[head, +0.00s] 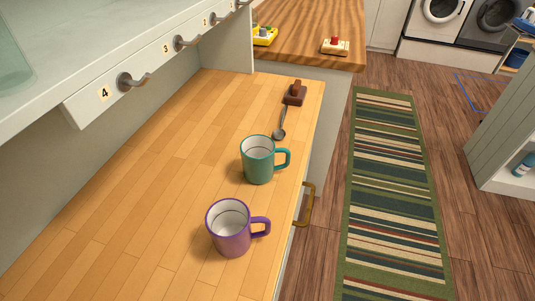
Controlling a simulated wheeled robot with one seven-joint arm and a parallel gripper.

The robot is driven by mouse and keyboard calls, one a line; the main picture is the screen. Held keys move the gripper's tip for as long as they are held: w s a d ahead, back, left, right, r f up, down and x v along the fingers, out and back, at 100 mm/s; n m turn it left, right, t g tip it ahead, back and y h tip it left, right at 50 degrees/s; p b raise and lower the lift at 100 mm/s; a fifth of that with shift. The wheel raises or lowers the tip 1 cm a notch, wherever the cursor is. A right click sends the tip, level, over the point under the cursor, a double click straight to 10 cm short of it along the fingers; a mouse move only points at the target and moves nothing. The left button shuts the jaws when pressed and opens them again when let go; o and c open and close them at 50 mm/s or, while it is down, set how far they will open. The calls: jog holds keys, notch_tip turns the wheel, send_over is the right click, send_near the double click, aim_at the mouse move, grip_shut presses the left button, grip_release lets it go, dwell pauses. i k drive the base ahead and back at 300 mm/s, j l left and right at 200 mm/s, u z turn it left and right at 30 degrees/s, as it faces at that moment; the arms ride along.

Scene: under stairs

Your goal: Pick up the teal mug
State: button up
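The teal mug (258,162) stands upright on the wooden counter (130,190), close to its right edge. Its handle points right, and its white inside looks empty. My gripper is not in view, so I cannot see whether it is open or shut.
A purple mug (230,228) stands upright nearer than the teal mug, handle right. A spoon (280,124) and a brown block-like object (295,94) lie behind it. A shelf with numbered hooks (132,82) overhangs the left. The counter's left part is clear. A brass handle (306,205) juts out below the edge.

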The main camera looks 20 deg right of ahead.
aim_at(259, 152)
jog(key=i+l, duration=0.35)
jog(key=l, duration=0.15)
jog(key=i+l, duration=0.3)
jog(key=l, duration=0.15)
jog(key=i+l, duration=0.35)
jog(key=l, duration=0.15)
jog(key=i+l+u, duration=0.2)
jog(key=l+u, duration=0.15)
jog(key=i+l+u, duration=0.15)
jog(key=l+u, duration=0.2)
jog(key=i+l+u, duration=0.1)
jog(key=l+u, duration=0.25)
jog(key=l, duration=0.1)
